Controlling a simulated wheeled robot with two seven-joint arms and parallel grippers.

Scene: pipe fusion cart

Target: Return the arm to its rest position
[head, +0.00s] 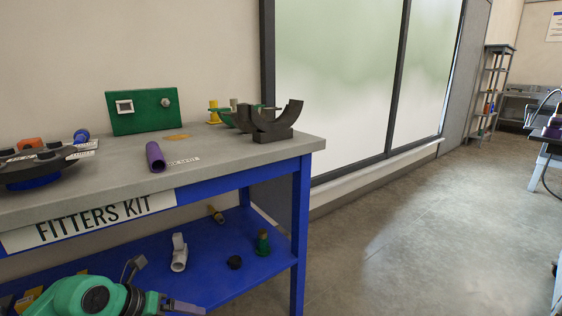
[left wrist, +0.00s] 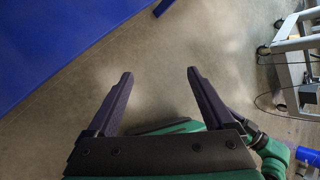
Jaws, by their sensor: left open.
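My left arm shows green and dark at the bottom left of the head view, in front of the lower shelf. Its gripper (head: 184,307) is partly cut off by the bottom edge. In the left wrist view my left gripper (left wrist: 160,72) has its two dark fingers spread wide. Nothing is between them but grey floor. My right gripper is not in view.
The blue bench marked FITTERS KIT (head: 235,187) stands close by. Its top holds a purple pipe (head: 155,157), a black curved cradle (head: 270,122) and a green panel (head: 143,111). White and green fittings lie on its lower shelf.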

